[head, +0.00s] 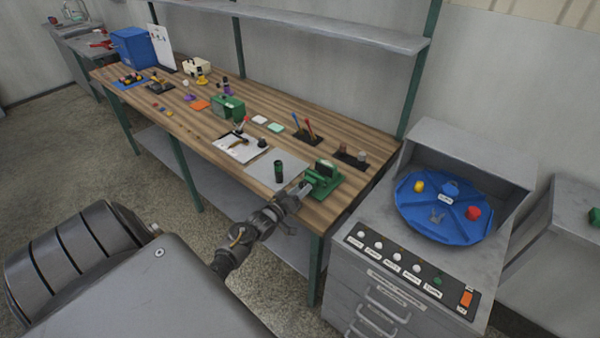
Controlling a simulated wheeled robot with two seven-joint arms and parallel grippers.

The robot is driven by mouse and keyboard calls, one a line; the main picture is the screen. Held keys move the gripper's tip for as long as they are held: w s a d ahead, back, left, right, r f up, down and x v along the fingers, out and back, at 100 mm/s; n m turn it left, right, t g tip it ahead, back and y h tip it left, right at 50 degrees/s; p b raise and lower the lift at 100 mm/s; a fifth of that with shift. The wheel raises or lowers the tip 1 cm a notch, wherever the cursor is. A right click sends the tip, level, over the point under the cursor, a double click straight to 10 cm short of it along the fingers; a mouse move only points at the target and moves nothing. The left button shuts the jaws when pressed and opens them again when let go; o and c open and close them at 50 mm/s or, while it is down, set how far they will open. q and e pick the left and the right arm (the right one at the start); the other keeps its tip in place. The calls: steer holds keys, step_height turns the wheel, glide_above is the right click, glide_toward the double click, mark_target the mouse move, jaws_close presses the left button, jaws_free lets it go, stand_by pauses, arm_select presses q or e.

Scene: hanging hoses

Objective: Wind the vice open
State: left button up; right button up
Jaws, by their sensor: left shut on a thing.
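The green vice (324,178) stands at the near right end of the wooden workbench (200,115). My left gripper (300,192) reaches in from the lower left to the vice's front. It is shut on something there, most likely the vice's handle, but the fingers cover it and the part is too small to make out. How far the vice's jaws are apart cannot be told from here. My right gripper is not in view.
A dark green cylinder (279,171) stands on a grey plate (290,163) just left of the vice. A holder with pens (306,132) lies behind. A grey cabinet with a blue round tray (410,215) stands to the right. Shelf posts rise behind the bench.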

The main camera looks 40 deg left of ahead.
arm_select(q)
steer(key=shift+f, duration=0.1)
stand_by(0.5)
steer(key=o, duration=1)
steer(key=shift+s, duration=0.15)
steer(key=shift+s+d+b, duration=0.1)
steer(key=shift+s+b, duration=0.85)
steer(key=shift+s, duration=4.3)
